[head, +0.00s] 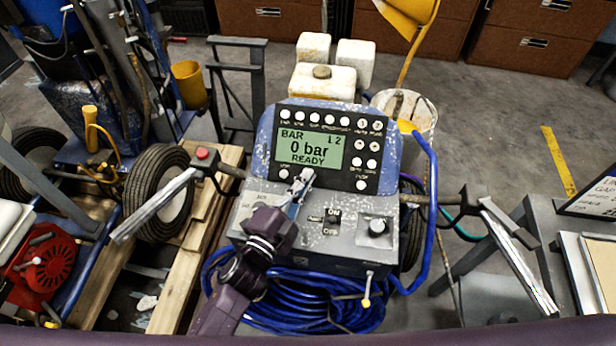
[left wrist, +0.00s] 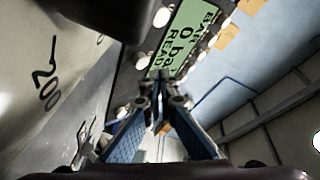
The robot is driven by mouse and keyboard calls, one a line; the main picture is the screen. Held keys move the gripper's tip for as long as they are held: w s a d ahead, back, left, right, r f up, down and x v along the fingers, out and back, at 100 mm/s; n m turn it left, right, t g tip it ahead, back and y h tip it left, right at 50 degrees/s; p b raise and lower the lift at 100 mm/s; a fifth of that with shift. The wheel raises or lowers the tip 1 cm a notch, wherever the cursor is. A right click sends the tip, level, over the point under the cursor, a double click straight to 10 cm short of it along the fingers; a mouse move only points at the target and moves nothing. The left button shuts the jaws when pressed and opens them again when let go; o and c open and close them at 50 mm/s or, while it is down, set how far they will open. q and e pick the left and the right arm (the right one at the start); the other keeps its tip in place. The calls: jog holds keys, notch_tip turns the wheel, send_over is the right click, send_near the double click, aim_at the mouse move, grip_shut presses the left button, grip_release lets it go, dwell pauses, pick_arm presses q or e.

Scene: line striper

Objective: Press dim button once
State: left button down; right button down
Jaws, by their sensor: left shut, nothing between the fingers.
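The line striper's control panel (head: 376,183) has a lit green display (head: 312,150) reading "BAR L2, 0 bar, READY". Round white buttons line its top, right side and bottom edge. Their labels are too small to read, so I cannot tell which is the dim button. My left gripper (head: 303,177) is shut and empty, its tips at the display's lower edge, just right of a white button (head: 284,174). In the left wrist view the closed fingertips (left wrist: 160,86) point at the panel below the display (left wrist: 181,38). Contact cannot be told. My right gripper is out of view.
Handlebars (head: 158,203) stick out on both sides. Coiled blue hose (head: 330,306) hangs below. A white bucket (head: 410,108) stands behind right, and a wheeled machine (head: 75,140) at left.

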pick_arm(q)
jog(key=f, duration=0.2)
jog(key=shift+s+a+f+y, duration=0.2)
jog(key=shift+s+f+y, duration=0.1)
jog(key=shift+f, duration=0.1)
jog(key=shift+s+r+g+p, duration=0.3)
jog(key=shift+r+p, duration=0.25)
jog(key=shift+p, duration=0.35)
jog(key=s+r+p, duration=0.2)
jog(key=shift+s+a+r, duration=0.2)
jog(key=shift+a+r, duration=0.1)
jog(key=shift+a, duration=0.1)
jog(key=shift+d+r, duration=0.1)
jog(key=shift+w+r, duration=0.15)
